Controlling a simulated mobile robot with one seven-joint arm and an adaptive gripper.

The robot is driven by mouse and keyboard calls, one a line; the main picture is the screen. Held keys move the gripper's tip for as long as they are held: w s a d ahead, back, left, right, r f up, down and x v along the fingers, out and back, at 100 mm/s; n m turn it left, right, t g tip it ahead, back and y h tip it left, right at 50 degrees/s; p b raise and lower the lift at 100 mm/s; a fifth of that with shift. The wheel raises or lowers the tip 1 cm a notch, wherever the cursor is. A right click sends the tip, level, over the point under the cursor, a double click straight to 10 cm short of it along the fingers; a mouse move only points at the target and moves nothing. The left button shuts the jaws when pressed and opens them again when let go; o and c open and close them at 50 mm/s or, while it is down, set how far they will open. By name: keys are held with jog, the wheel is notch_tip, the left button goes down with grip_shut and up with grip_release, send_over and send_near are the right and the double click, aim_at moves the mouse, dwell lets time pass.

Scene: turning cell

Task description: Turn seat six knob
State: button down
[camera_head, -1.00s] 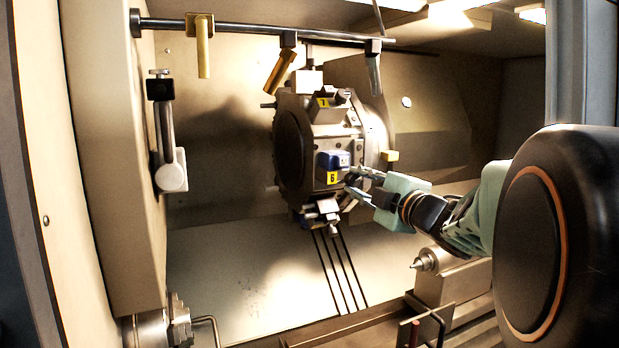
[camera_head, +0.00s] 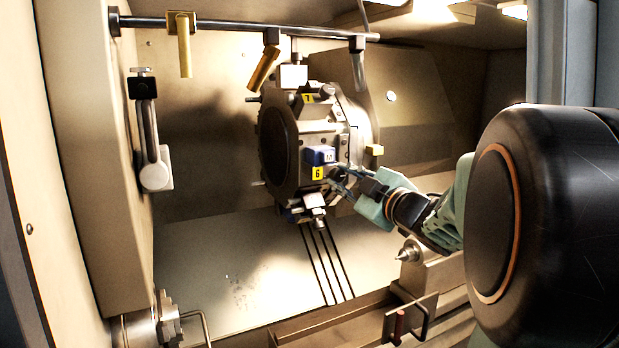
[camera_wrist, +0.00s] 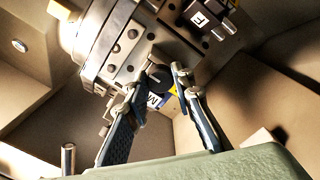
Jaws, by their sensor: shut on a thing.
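The tool turret (camera_head: 278,150) stands in the middle of the machine. Its seat six carries a yellow label "6" (camera_head: 317,173) below a blue block (camera_head: 320,155). My gripper (camera_head: 335,176) reaches in from the right, just right of that label. In the wrist view its two fingers (camera_wrist: 158,84) close around a dark round knob (camera_wrist: 158,75) on the turret face.
A rail (camera_head: 220,25) with hanging holders crosses the top. A pointed tailstock centre (camera_head: 406,254) lies below my arm. The sloped floor (camera_head: 230,260) at the left is clear.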

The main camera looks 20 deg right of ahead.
jog(key=c, duration=1.7)
grip_release()
jog(key=shift+o, duration=0.2)
